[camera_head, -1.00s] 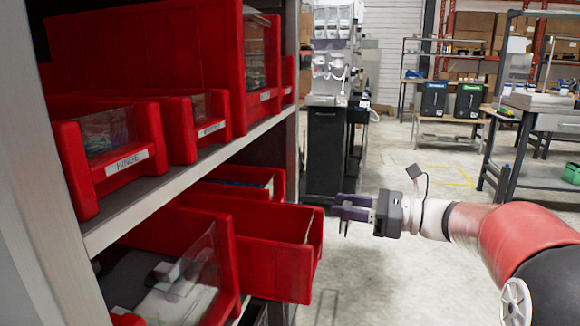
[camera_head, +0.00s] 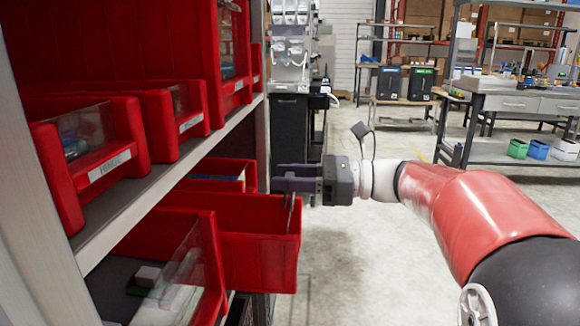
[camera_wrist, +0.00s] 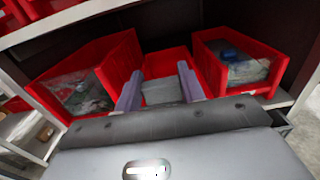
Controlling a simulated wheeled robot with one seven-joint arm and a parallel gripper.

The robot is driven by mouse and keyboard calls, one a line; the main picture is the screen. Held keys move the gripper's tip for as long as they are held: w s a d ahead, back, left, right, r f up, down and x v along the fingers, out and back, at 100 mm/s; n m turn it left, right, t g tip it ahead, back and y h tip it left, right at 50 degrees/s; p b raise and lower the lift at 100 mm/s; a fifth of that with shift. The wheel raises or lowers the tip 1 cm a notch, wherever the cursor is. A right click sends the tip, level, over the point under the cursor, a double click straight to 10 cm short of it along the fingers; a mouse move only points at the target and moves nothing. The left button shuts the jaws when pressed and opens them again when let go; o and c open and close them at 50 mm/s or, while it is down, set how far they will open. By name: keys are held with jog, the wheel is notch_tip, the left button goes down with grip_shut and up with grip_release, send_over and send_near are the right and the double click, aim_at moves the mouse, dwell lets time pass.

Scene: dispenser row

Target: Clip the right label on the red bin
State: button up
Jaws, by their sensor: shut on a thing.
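A red bin (camera_head: 258,250) juts from the lower shelf, between two other red bins. My gripper (camera_head: 292,184) is level with its front rim, at the far corner in this view. In the wrist view, my gripper (camera_wrist: 160,88) has its two purple fingers on either side of a flat greyish panel, with the middle red bin (camera_wrist: 168,60) behind. I cannot tell whether this panel is a label or the bin's clear front. A thin clear edge hangs below the fingers in the head view. No label with writing shows on this bin; contact with the rim is unclear.
The lower near bin (camera_head: 212,268) has a clear front; another red bin (camera_head: 240,172) stands beyond. Upper-shelf bins include one labelled HINGE (camera_head: 108,166). The grey shelf edge (camera_head: 130,200) runs above the lower bins. The floor (camera_head: 350,270) to the right is clear.

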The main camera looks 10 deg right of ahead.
aim_at(291, 215)
jog(key=shift+f+b, duration=1.5)
jog(key=shift+f, duration=0.95)
jog(key=o, duration=1)
jog(key=shift+o, duration=0.2)
jog(key=shift+d, duration=0.1)
jog(key=s+d, duration=0.1)
jog(key=d, duration=0.6)
jog(key=shift+s+d, duration=0.2)
jog(key=shift+s, duration=0.05)
